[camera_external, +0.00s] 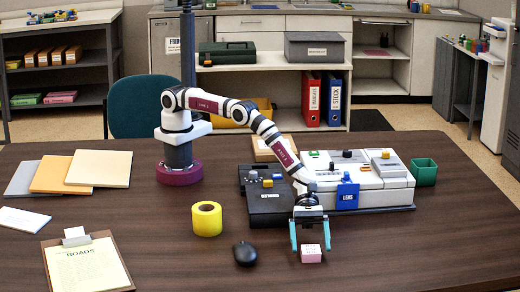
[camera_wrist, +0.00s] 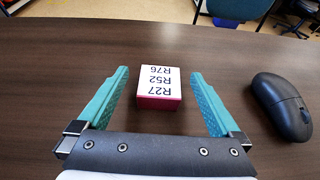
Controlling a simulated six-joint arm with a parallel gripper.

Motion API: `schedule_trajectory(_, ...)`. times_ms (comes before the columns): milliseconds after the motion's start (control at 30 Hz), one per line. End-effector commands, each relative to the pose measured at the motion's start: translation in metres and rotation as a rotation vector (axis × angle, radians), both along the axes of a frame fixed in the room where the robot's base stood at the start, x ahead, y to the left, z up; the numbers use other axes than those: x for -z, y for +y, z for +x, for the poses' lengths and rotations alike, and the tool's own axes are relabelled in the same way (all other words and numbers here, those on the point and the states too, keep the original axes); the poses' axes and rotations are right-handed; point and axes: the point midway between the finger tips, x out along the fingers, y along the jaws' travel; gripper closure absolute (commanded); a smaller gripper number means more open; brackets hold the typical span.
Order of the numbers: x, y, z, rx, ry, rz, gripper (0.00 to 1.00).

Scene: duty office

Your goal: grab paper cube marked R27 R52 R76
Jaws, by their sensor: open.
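The paper cube (camera_wrist: 160,82) has a white top marked R27, R52 and R76, upside down in the wrist view, and a red-pink side. It sits on the dark wooden table, and in the external view the cube (camera_external: 311,254) is pink near the front. My gripper (camera_wrist: 160,78) has teal fingers and is open. In the wrist view the cube lies between the two fingers, with a gap on each side. In the external view my gripper (camera_external: 311,246) points down at the cube, one finger on each side. I cannot tell the exact height of the fingertips.
A black mouse (camera_wrist: 282,105) lies to the right of the gripper in the wrist view. A yellow tape roll (camera_external: 207,219) and a clipboard (camera_external: 86,264) are left on the table. A grey and black console (camera_external: 375,190) stands behind the gripper. The table's front right is clear.

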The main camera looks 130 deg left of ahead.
Motion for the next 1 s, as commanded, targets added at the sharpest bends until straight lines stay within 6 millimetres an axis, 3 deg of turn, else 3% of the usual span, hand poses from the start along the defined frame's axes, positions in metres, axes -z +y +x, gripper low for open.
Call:
schedule_trajectory(33, 0.012, -0.002, 0.001, 0.001, 0.0, 0.001, 0.0)
schedule_trajectory(200, 0.017, -0.018, 0.016, 0.003, -0.003, 0.001, 0.0)
schedule_trajectory(500, 0.018, -0.021, 0.018, 0.002, -0.001, 0.001, 0.02)
schedule_trajectory(1000, 0.017, -0.021, 0.018, 0.002, -0.002, 0.002, 0.91)
